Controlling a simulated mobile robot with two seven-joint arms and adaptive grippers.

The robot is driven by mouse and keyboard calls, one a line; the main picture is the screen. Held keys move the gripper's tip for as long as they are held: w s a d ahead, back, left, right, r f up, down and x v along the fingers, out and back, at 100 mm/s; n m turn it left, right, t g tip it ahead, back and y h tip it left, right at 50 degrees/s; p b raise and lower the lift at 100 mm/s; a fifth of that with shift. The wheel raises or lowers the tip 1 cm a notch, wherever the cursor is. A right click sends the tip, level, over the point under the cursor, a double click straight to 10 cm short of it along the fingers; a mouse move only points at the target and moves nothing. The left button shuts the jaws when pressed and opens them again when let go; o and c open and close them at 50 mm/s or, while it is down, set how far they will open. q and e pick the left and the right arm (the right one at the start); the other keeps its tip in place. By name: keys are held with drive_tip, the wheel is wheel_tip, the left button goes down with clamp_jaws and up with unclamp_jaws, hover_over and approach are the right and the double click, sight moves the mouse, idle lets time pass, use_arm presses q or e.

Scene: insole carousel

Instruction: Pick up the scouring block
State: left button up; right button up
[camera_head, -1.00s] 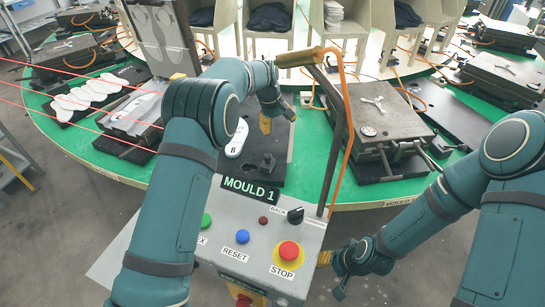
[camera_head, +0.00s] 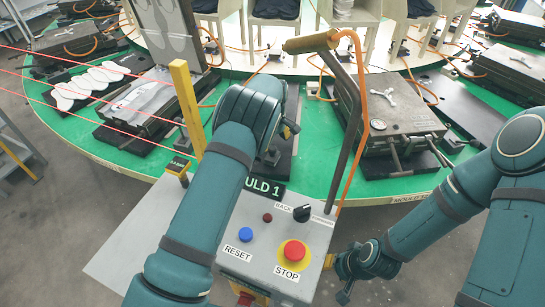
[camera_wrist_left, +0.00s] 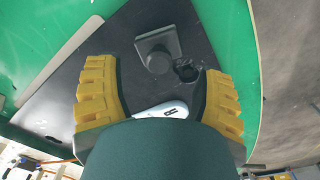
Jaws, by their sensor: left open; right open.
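A dark grey square block with a raised part (camera_wrist_left: 158,50), which I take to be the scouring block, lies on the black plate (camera_wrist_left: 215,38) in the left wrist view. My left gripper (camera_wrist_left: 160,75) is open above the plate, its yellow fingers apart. The block lies ahead of the gap between them, with nothing gripped. In the head view my left arm hides the block and most of my left gripper (camera_head: 286,130). My right gripper (camera_head: 337,280) is open and empty beside the control box, low at the right.
A round black piece (camera_wrist_left: 186,73) lies beside the block. A white insole (camera_wrist_left: 165,109) is partly hidden by my wrist. The control box (camera_head: 262,232), its bent lever (camera_head: 345,90) and a yellow post (camera_head: 187,105) stand close to my left arm.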

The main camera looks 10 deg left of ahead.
sight(273, 148)
use_arm(q)
drive_tip(key=f, duration=0.5)
drive_tip(key=shift+w+a+f+b, duration=0.1)
drive_tip(key=shift+w+a+b, duration=0.1)
drive_tip(key=shift+a+b, duration=0.15)
clamp_jaws()
